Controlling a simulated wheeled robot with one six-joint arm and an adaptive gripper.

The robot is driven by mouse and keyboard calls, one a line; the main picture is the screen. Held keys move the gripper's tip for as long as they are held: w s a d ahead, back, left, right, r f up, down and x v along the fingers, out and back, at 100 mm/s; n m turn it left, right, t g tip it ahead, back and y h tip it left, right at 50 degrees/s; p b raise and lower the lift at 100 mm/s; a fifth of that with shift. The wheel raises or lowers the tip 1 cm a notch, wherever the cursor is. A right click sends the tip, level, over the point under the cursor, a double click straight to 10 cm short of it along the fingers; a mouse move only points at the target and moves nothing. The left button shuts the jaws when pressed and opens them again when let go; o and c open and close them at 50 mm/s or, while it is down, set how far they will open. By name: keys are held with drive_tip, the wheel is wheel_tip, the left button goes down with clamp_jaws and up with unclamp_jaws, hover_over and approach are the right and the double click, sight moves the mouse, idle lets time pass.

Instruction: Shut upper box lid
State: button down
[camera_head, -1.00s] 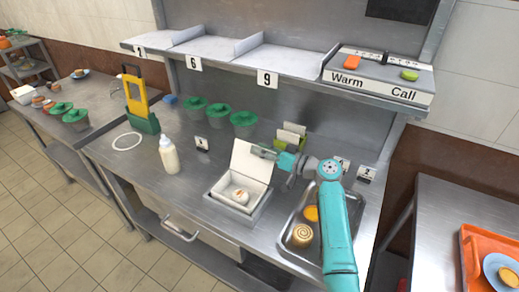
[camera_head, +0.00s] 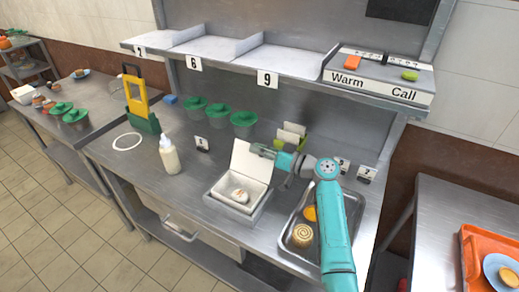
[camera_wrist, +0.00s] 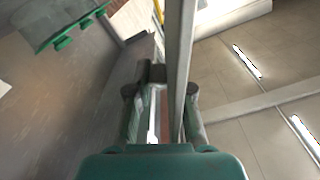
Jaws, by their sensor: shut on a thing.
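The white box (camera_head: 221,196) sits on the steel counter with its lid (camera_head: 248,170) standing open, roughly upright at the back. A round pale item with a mark on top (camera_head: 239,196) lies inside. My gripper (camera_head: 258,150) is at the lid's upper right corner and is shut on the lid edge. In the wrist view my gripper (camera_wrist: 157,80) shows dark fingers close together beside a pale, thin upright strip (camera_wrist: 181,50), apparently the lid edge-on. The exact contact is partly hidden.
A steel tray with a swirl bun (camera_head: 302,235) stands right of the box, under my arm. A squeeze bottle (camera_head: 169,158) stands at left. Several green-lidded pots (camera_head: 243,119) and a green holder with white cards (camera_head: 290,136) are behind. A shelf (camera_head: 265,60) overhangs the counter.

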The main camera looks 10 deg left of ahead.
sight(253, 172)
drive_tip(key=shift+s+a+r+n, duration=0.2)
drive_tip(key=shift+s+n, duration=0.25)
drive_tip(key=shift+n, duration=0.15)
drive_tip(key=shift+s+a+r+n, duration=0.2)
drive_tip(key=shift+s+n, duration=0.25)
drive_tip(key=shift+n, duration=0.15)
drive_tip(key=n, duration=0.1)
drive_tip(key=s, duration=0.1)
drive_tip(key=s+n, duration=0.1)
drive_tip(key=shift+s+a+r+n, duration=0.1)
drive_tip(key=shift+a+r+n, duration=0.15)
drive_tip(key=shift+a+n, duration=0.05)
drive_tip(key=s+a+f+n, duration=0.3)
drive_tip(key=s+f+n, duration=0.2)
drive_tip(key=s+n, duration=0.4)
drive_tip(key=shift+a+n, duration=0.2)
drive_tip(key=shift+n, duration=1.2)
drive_tip(key=shift+s+f, duration=0.1)
drive_tip(key=shift+f, duration=0.1)
